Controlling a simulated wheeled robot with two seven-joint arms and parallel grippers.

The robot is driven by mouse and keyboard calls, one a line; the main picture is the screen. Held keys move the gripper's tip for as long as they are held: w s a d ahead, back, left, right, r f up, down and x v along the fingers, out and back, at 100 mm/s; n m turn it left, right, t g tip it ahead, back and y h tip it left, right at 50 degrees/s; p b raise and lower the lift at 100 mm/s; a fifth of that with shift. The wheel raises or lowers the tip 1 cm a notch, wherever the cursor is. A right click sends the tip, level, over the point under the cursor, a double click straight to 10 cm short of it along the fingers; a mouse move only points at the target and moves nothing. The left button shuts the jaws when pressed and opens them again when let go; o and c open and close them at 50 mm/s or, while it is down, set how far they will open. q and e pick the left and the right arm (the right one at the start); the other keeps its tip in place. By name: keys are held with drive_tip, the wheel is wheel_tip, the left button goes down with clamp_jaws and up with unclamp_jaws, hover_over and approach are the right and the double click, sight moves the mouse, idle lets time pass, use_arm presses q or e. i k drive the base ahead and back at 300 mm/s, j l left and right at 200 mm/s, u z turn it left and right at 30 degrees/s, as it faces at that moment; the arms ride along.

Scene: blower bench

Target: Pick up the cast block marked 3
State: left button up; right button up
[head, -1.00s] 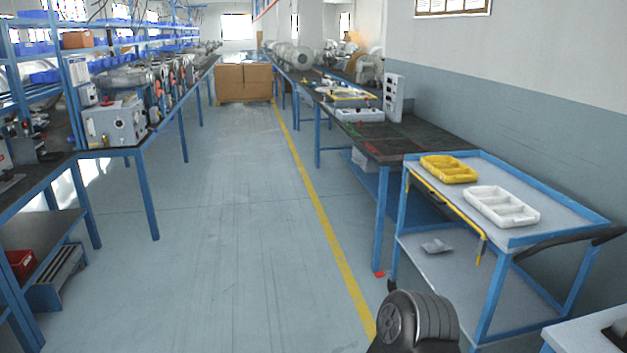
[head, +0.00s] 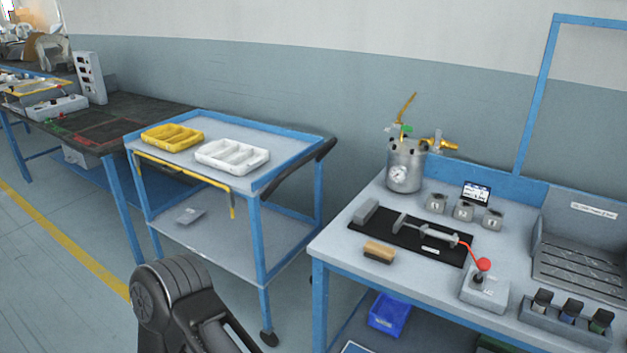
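Three small grey cast blocks stand in a row at the back of the grey bench on the right in the head view: a left block (head: 436,203), a middle block (head: 463,211) and a right block (head: 492,220). Each has a pale round mark on its front. The marks are too small to read surely, so I cannot tell which block is the 3. A dark arm link of mine shows at the bottom left, apart from the bench. Neither gripper is in view.
A pressure pot (head: 405,168) stands left of the blocks, a small display (head: 476,192) behind them. In front are a black mat (head: 384,228), a brush (head: 379,252) and a red-knobbed lever (head: 483,265). A blue cart (head: 290,134) holds yellow (head: 172,138) and white (head: 232,157) trays.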

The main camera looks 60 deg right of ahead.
sight(492, 218)
drive_tip(key=z, duration=4.55)
